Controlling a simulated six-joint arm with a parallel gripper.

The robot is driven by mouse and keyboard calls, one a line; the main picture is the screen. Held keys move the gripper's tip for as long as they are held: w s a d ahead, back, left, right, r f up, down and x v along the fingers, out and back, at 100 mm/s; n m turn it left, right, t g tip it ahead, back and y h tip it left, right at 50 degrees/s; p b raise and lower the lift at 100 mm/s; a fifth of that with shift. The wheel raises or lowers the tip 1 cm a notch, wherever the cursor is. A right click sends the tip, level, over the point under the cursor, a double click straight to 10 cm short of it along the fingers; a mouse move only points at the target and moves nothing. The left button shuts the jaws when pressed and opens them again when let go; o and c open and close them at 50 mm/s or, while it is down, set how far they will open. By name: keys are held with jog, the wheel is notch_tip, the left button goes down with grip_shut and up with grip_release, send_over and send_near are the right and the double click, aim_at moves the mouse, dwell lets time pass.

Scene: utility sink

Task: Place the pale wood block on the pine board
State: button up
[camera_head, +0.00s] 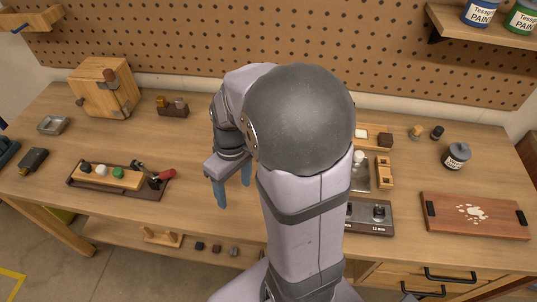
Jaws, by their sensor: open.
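My gripper (234,188) hangs above the middle of the workbench with its two bluish fingers apart and nothing seen between them. A light wooden board (128,181), perhaps the pine board, lies in a dark tray at the left and carries small dark, white and green pieces. My gripper is to the right of it. I cannot surely pick out the pale wood block. A small light wooden piece (384,170) with dark parts lies right of my arm, but I cannot tell if it is the block. My arm hides the middle of the bench.
Bare bench shows between tray and gripper.

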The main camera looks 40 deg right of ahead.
jog(key=shift+w+d+f+n+t+y+p, duration=0.45)
jog(key=shift+w+d+n, duration=1.05)
jog(key=shift+d, duration=1.95)
jog(key=shift+w+d+f+n+t+y+p, duration=0.15)
jog(key=shift+w+d+f+n, duration=0.45)
jog(key=shift+w+d+n, duration=1.95)
jog(key=shift+w+d+f+n+t+y+p, duration=0.15)
jog(key=shift+w+d+f+p, duration=0.55)
jog(key=shift+d, duration=3.7)
jog(key=shift+w+a+f, duration=0.15)
jog(key=shift+w+a, duration=0.05)
jog(key=p+x, duration=0.2)
jog(key=x, duration=0.1)
jog(key=shift+a, duration=0.1)
jog(key=shift+x, duration=0.75)
jog(key=c, duration=1.3)
jog(key=b+v, duration=0.1)
jog(key=v, duration=0.2)
jog(key=a+b+v, duration=0.1)
jog(key=v, duration=0.2)
jog(key=w+a+b+v, duration=0.1)
jog(key=v, duration=0.2)
jog(key=shift+d+r, duration=0.1)
jog(key=shift+r, duration=0.55)
